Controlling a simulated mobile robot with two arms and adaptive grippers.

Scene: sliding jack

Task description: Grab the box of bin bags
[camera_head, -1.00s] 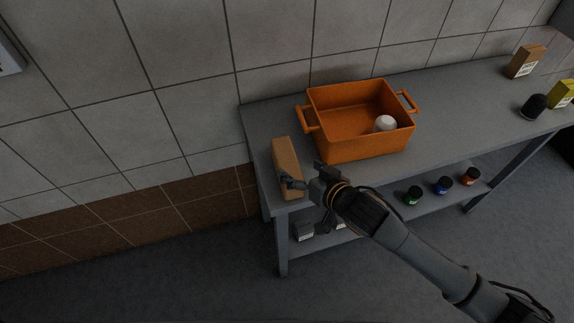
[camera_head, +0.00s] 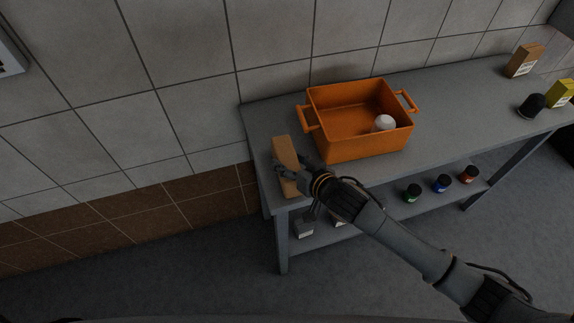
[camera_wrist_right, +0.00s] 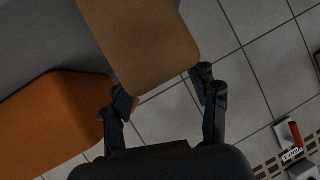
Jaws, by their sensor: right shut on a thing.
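A tall tan cardboard box (camera_head: 285,150), which I take for the box of bin bags, stands at the left end of the grey table. No label on it can be read from here. My right gripper (camera_head: 289,170) is shut on this box, with its fingers on either side of the box's near part. In the right wrist view the box (camera_wrist_right: 140,42) lies between the two fingers of the gripper (camera_wrist_right: 163,88). Part of its near face is hidden behind the gripper in the head view. My left gripper is not in view.
An orange bin (camera_head: 335,143) with handles, holding a white round item (camera_head: 384,123), stands close right of the box. The table (camera_head: 455,110) bears more boxes and a black item (camera_head: 531,106) at far right. Small jars (camera_head: 442,184) stand on the lower shelf.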

